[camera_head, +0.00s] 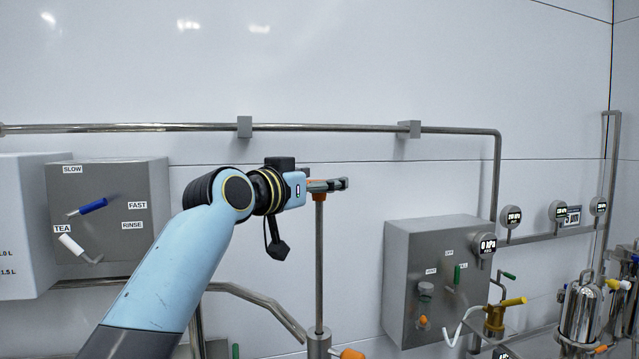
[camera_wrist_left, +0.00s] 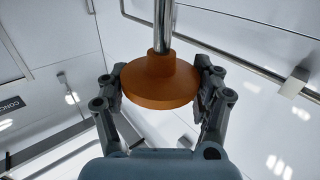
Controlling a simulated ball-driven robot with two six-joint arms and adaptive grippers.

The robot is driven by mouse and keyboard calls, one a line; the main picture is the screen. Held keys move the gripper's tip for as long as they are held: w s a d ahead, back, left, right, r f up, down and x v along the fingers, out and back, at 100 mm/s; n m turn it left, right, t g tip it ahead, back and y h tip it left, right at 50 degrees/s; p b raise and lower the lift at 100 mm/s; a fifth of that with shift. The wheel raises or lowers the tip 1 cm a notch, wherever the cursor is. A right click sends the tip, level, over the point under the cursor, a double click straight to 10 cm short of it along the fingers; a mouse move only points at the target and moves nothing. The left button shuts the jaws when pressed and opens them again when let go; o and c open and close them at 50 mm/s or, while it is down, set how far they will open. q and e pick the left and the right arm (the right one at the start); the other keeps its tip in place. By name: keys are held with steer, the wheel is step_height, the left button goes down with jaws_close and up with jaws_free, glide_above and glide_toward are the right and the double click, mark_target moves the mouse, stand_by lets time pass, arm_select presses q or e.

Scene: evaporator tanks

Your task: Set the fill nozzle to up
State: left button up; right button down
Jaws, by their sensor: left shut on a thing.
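An orange flanged knob (camera_head: 317,186) sits at the top of an upright steel rod (camera_head: 319,250), which looks like the fill nozzle's stem. My left gripper (camera_head: 338,184) is at the rod's top in the head view, its arm reaching in from the lower left. In the left wrist view the wide orange disc of the knob (camera_wrist_left: 160,88) lies between the two fingers (camera_wrist_left: 160,85), which are shut on its sides. The steel rod runs on from the knob (camera_wrist_left: 162,25). In the head view the gripper hides part of the knob. My right gripper is not in view.
A grey box with a blue lever (camera_head: 93,206) and a white lever (camera_head: 72,244) is at left. A grey control box (camera_head: 435,280) with a gauge stands at right. A horizontal pipe (camera_head: 320,127) runs along the wall behind. An orange part (camera_head: 350,354) shows at the bottom edge.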

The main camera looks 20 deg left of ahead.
arm_select(q)
steer(key=o, duration=1.4)
steer(key=shift+r, duration=0.5)
steer(key=o, duration=0.3)
steer(key=shift+f, duration=0.25)
steer(key=shift+o, duration=0.2)
steer(key=shift+s+a, duration=0.1)
steer(key=shift+s, duration=0.25)
steer(key=v, duration=1.1)
steer(key=shift+s, duration=0.15)
